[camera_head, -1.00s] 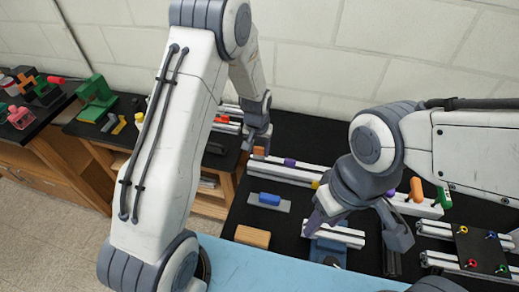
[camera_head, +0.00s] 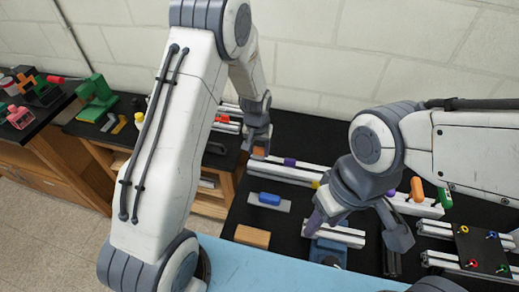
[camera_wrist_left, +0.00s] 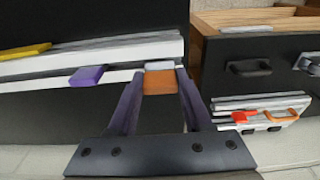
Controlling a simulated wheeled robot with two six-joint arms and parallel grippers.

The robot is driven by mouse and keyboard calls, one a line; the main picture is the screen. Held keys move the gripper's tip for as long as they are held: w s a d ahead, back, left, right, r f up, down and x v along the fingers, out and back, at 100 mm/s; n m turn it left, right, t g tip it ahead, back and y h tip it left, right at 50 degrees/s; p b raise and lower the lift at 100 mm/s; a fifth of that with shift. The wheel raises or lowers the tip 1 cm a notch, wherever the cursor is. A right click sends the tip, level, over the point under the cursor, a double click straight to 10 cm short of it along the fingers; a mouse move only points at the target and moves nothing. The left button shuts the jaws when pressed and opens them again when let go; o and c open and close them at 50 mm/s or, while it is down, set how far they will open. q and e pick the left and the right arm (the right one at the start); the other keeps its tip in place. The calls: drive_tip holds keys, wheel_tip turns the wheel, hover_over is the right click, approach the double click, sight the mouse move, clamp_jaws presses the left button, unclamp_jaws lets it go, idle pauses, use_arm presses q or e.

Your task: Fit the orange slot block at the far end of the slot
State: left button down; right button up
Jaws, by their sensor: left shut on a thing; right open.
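The orange slot block (camera_head: 258,152) is at the far left end of the long pale slotted rail (camera_head: 325,174). My left gripper (camera_head: 258,145) is shut on it. In the left wrist view the orange block (camera_wrist_left: 160,83) sits between both fingers, at the rail's edge near its end. I cannot tell whether it is seated in the slot. A purple block (camera_wrist_left: 88,75) is on the same rail, a short way along; it also shows in the head view (camera_head: 290,162). My right gripper (camera_head: 358,228) is open and empty above a short rail piece on a blue fixture (camera_head: 328,250).
A yellow piece (camera_wrist_left: 25,50) lies farther along the rail. A blue block on a grey plate (camera_head: 269,199) and a wooden block (camera_head: 252,237) stand on the black table. An orange-handled tool (camera_head: 417,189) and a black plate with coloured knobs (camera_head: 480,248) are at right.

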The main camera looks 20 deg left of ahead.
sight(259, 149)
use_arm(q)
drive_tip(key=shift+f+b, duration=1)
drive_tip(key=shift+f, duration=0.35)
drive_tip(key=shift+c, duration=1.3)
unclamp_jaws()
drive_tip(key=r, duration=0.3)
drive_tip(key=r+b, duration=0.1)
drive_tip(key=r, duration=0.2)
drive_tip(key=s+r+b, duration=0.1)
drive_tip(key=r, duration=0.2)
drive_tip(key=shift+s+r+b, duration=0.15)
drive_tip(key=shift+r+b, duration=0.15)
drive_tip(key=shift+r, duration=0.4)
